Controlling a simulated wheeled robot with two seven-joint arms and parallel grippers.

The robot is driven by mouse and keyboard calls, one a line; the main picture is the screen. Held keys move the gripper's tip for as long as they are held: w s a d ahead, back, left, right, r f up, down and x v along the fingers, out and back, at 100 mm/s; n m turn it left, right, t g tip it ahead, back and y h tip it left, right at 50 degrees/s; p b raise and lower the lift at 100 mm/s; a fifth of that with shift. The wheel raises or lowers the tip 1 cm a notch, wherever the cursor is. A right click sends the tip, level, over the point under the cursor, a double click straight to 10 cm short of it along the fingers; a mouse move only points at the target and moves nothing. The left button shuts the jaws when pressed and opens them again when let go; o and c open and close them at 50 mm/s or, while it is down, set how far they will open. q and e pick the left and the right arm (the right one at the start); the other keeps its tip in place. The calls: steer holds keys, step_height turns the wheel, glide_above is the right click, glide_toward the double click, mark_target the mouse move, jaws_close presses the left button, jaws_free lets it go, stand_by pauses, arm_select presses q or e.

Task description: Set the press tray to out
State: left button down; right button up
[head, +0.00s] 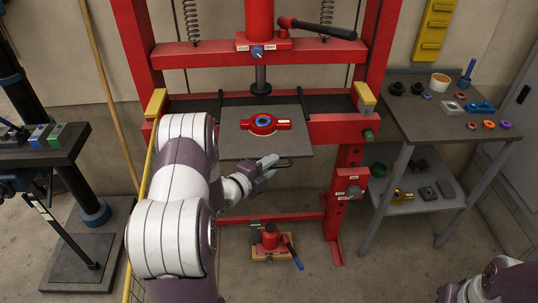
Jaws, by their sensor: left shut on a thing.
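The press tray (296,140) is a flat grey plate in the middle of the head view. It sticks out toward me from the red press frame (330,55). A red part with a blue ring (264,123) lies on it. A thin dark handle (289,162) is at its front edge. My left gripper (271,162) is at this handle and shut on it, just below the tray's front edge.
The press ram (261,80) hangs above the tray's back part. A red bottle jack (271,238) stands on the floor below. A workbench (430,125) with small parts is at the right, and another bench (65,145) at the left.

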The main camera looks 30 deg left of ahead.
arm_select(q)
steer(key=s+d, duration=0.4)
steer(key=s, duration=0.3)
steer(key=shift+s+d+f, duration=0.15)
steer(key=shift+d+f, duration=0.15)
steer(key=shift+f, duration=0.15)
arm_select(e)
steer(key=shift+w+a+r, duration=0.1)
steer(key=shift+w+a, duration=0.05)
steer(key=shift+w, duration=0.2)
arm_select(q)
steer(key=c, duration=1.2)
jaws_free()
steer(key=shift+c, duration=0.2)
steer(key=shift+s+r, duration=0.1)
steer(key=shift+r, duration=0.1)
arm_select(e)
steer(key=shift+s, duration=0.15)
